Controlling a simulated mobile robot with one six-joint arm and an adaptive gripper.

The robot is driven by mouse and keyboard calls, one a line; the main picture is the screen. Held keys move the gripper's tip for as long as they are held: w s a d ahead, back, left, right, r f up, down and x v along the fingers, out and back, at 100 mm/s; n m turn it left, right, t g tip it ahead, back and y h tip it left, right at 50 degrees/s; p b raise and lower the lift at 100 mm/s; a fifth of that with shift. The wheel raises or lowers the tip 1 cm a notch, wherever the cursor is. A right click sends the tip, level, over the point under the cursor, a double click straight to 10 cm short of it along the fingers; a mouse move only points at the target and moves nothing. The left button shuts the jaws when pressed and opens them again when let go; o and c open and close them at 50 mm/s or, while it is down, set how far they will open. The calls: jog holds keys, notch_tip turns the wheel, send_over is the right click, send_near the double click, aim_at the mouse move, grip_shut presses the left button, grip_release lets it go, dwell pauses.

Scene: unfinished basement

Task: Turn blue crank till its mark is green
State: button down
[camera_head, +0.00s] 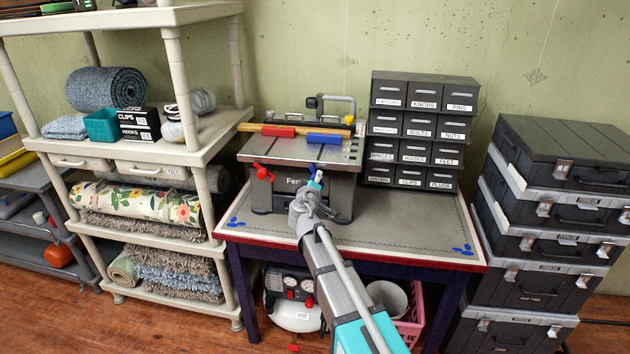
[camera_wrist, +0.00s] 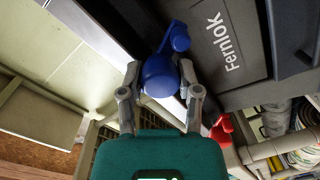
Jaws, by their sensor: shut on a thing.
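The blue crank (camera_head: 318,168) is on the front of the grey bench machine (camera_head: 290,150), which carries the lettering "Fernlok" in the wrist view. In the wrist view the blue crank (camera_wrist: 160,78) shows a round blue knob and a short arm reaching up and right. My gripper (camera_head: 314,184) is shut on the blue crank, with one finger on each side of the knob. A red crank (camera_head: 263,173) is on the same front, to the left; it also shows in the wrist view (camera_wrist: 222,130). I cannot make out the crank's mark; my gripper covers much of the area.
The machine stands on a red-edged table (camera_head: 400,225). A drawer cabinet (camera_head: 420,130) is behind right, stacked black cases (camera_head: 545,240) farther right, and a beige shelf (camera_head: 215,135) left. A compressor (camera_head: 293,298) and pink crate (camera_head: 410,325) are below. The table's right front is clear.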

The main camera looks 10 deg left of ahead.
jog(key=shift+m, duration=0.4)
jog(key=shift+c, duration=1.5)
grip_release()
jog(key=shift+n, duration=0.4)
